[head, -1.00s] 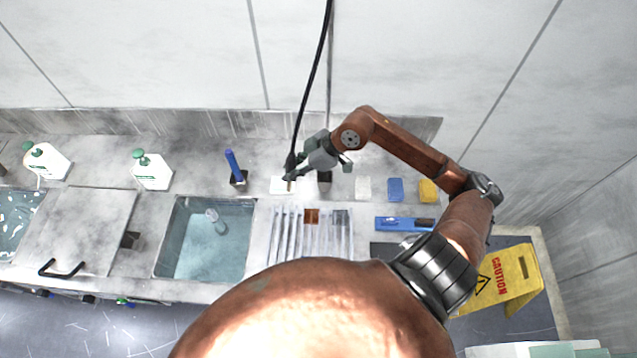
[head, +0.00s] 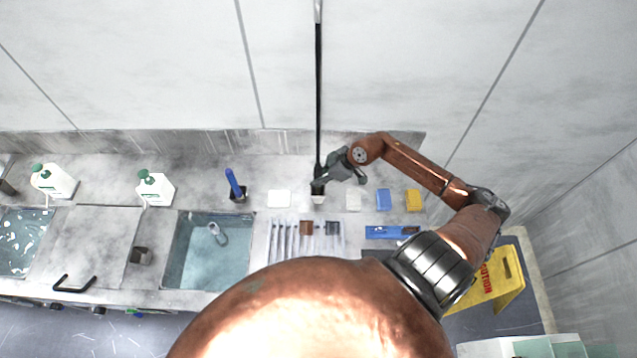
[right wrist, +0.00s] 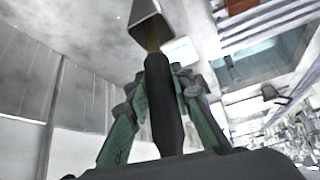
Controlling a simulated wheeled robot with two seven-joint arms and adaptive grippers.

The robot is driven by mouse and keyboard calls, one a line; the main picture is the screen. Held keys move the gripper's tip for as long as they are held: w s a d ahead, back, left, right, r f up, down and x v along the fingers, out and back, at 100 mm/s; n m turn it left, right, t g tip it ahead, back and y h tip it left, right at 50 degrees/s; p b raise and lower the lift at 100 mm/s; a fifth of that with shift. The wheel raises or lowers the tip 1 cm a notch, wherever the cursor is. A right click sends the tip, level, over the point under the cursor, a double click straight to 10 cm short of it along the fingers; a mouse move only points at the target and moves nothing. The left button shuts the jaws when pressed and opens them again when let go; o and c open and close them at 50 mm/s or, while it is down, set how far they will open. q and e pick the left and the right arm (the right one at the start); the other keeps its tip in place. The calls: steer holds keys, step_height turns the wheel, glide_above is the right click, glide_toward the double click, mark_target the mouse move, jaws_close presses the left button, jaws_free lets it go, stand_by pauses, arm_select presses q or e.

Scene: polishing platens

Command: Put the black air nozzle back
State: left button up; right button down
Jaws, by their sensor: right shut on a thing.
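The black air nozzle (right wrist: 162,105) is held between the green fingers of my right gripper (head: 320,180). It also shows in the head view (head: 317,187), with its black hose running straight up from it. In the right wrist view its thin brass tip points at the mouth of a small grey square holder (right wrist: 146,12). The holder stands on the counter just below the nozzle in the head view (head: 318,201). The tip overlaps the holder's mouth; I cannot tell how deep it sits. My left gripper is not in view.
A white block (head: 279,198) lies left of the holder; a pale block (head: 353,201), a blue block (head: 383,199) and a yellow block (head: 413,200) lie right. A slotted rack (head: 282,240) and a water-filled sink (head: 205,262) are in front. A blue-handled tool (head: 234,184) stands further left.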

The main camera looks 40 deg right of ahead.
steer(key=shift+f, duration=1.7)
steer(key=shift+a, duration=0.1)
steer(key=c, duration=1.7)
jaws_free()
steer(key=shift+f, duration=0.1)
steer(key=b+v, duration=0.1)
steer(key=v, duration=1.1)
steer(key=shift+s, duration=0.1)
